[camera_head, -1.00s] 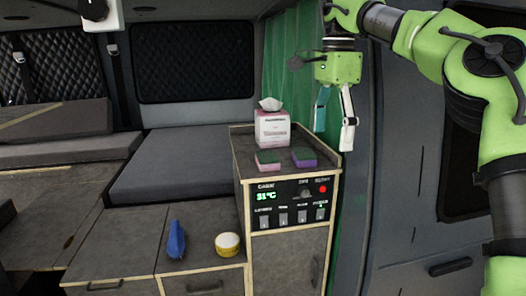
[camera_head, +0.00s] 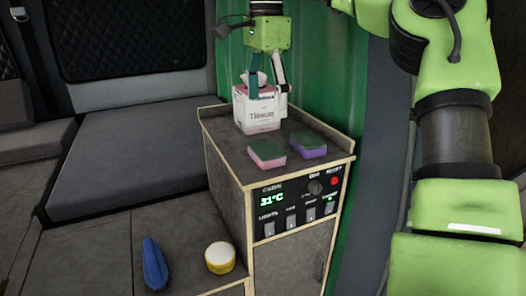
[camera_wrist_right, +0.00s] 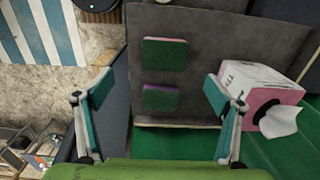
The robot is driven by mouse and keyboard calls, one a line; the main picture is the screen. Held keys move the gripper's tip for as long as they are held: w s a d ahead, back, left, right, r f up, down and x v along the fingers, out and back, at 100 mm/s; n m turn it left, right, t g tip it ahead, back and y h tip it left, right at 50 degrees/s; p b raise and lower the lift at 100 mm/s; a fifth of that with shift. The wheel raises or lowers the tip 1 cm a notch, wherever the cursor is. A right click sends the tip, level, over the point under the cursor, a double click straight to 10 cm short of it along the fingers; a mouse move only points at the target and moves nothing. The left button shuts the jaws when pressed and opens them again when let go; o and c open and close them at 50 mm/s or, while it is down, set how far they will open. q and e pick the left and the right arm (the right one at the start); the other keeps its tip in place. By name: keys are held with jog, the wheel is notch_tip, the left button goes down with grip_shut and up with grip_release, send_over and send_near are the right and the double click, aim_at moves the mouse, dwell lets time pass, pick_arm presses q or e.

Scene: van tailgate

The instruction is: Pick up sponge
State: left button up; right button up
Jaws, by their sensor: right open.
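Two sponges lie flat on the cabinet top, apart from each other. The pink sponge with a green top (camera_head: 267,153) is on the left and also shows in the right wrist view (camera_wrist_right: 165,54). The purple sponge with a green top (camera_head: 308,145) is on the right; the right wrist view shows it nearer the fingers (camera_wrist_right: 161,97). My right gripper (camera_head: 267,98) is open and empty above the back of the cabinet, overlapping the tissue box in the head view. Its spread fingers show in the right wrist view (camera_wrist_right: 157,92). My left gripper is out of view.
A tissue box (camera_head: 258,108) stands behind the sponges, close to my right gripper; the wrist view shows it beside one finger (camera_wrist_right: 262,88). The cabinet top (camera_head: 225,135) has a raised rim. A blue object (camera_head: 154,264) and a yellow-and-white round container (camera_head: 220,257) lie lower left.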

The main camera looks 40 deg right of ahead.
aim_at(264, 148)
jog(key=f, duration=0.2)
jog(key=d+f, duration=0.1)
jog(key=f, duration=0.1)
jog(key=shift+w+d, duration=0.1)
jog(key=f, duration=0.2)
jog(key=w+p, duration=0.1)
jog(key=shift+w+a+f, duration=0.1)
jog(key=shift+a+f, duration=0.3)
jog(key=f, duration=0.1)
jog(key=f+p, duration=0.2)
jog(key=f, duration=0.1)
jog(key=shift+s+d, duration=0.1)
jog(key=shift+s, duration=0.15)
jog(key=shift+f, duration=0.3)
jog(key=shift+w, duration=0.1)
jog(key=c, duration=0.8)
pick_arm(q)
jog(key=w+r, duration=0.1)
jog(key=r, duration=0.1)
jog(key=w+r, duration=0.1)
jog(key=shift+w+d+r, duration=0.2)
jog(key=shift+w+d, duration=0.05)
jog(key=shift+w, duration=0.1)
